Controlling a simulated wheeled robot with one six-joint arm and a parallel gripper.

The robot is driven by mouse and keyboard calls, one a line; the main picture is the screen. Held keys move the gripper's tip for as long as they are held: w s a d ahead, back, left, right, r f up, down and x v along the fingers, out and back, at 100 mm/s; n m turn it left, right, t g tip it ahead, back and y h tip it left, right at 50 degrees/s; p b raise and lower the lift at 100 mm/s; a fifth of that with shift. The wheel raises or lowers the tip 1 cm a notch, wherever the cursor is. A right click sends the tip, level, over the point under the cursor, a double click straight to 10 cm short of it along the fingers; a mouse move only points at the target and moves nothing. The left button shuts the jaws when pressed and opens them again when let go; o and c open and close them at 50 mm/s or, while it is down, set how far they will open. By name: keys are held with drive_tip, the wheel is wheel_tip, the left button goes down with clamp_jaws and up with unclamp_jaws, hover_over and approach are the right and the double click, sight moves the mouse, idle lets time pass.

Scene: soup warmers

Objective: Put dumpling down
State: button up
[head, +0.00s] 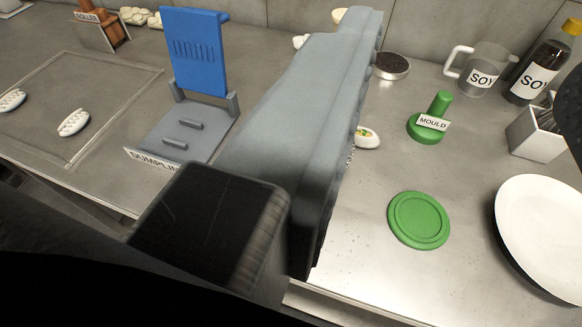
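My gripper (305,130) fills the middle of the view as a large grey finger-like body above the counter. Its inner faces and anything between them are hidden, so I cannot tell if it holds a dumpling. A white pleated dumpling (73,122) lies on a framed rectangular area (100,75) at the left. Another dumpling (12,100) lies farther left, near the picture edge. A small white oval item with green and yellow filling (367,138) shows just right of my gripper. I cannot tell if it rests on the counter.
A blue and grey dumpling press (197,55) stands open left of my gripper.

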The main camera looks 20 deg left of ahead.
drive_tip(key=shift+o, duration=0.7)
drive_tip(key=shift+s, duration=0.45)
drive_tip(key=w+d+f+n+g+y, duration=0.2)
drive_tip(key=w+f+n+g, duration=0.3)
drive_tip(key=w, duration=0.4)
drive_tip(key=w+d+f+n+g+y, duration=0.1)
drive_tip(key=w+d+f+n+g, duration=0.1)
drive_tip(key=w+n+g, duration=0.5)
drive_tip(key=w+d+f+n+g+y, duration=0.2)
drive_tip(key=w+f+n+g, duration=0.3)
drive_tip(key=w, duration=0.5)
hover_over(369, 132)
drive_tip(key=d, duration=0.2)
drive_tip(key=shift+n, duration=0.4)
wheel_tip(369, 132, down, 9)
drive_tip(key=shift+s+d+r, duration=0.1)
drive_tip(key=shift+d, duration=0.05)
drive_tip(key=shift+x, duration=3.05)
drive_tip(key=shift+d, duration=0.25)
drive_tip(key=shift+c, duration=0.3)
drive_tip(key=c, duration=1.1)
